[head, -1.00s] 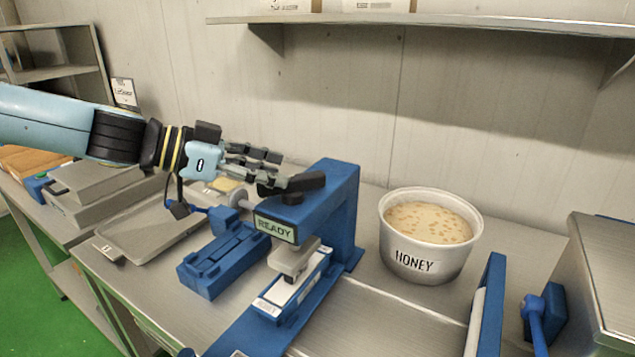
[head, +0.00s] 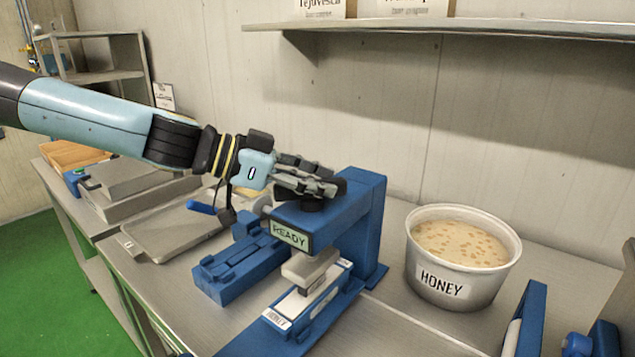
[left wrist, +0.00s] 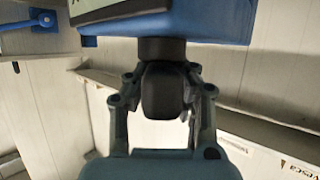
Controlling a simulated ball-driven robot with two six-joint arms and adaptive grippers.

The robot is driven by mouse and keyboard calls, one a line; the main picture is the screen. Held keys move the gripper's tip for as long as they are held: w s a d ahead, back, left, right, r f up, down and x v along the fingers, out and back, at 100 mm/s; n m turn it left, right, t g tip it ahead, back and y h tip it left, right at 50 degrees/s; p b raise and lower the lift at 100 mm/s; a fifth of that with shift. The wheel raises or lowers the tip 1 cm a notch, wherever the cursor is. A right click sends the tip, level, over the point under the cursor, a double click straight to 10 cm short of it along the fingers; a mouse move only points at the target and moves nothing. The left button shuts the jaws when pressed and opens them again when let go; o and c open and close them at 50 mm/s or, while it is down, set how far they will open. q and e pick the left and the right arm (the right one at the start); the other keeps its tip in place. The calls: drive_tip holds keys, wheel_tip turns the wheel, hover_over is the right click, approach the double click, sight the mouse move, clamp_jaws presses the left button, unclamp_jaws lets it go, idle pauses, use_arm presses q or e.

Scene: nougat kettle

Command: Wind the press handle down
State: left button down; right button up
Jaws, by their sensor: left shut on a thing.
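The blue press (head: 362,215) stands on the steel bench with a READY sign (head: 290,236) on its front. Its black handle (head: 312,204) sits on top of the press head, mostly covered by my fingers. My left gripper (head: 322,186) reaches in from the left and is shut on the handle. In the left wrist view the fingers close around the black handle (left wrist: 165,90) below the blue press head (left wrist: 190,20). A grey press block (head: 308,266) hangs under the head, above a white labelled piece (head: 305,298) in the blue base. My right gripper is not in view.
A white HONEY tub (head: 462,258) stands right of the press. A blue fixture (head: 238,268) and a grey tray (head: 165,235) lie to the left. A shelf (head: 450,28) runs along the wall above.

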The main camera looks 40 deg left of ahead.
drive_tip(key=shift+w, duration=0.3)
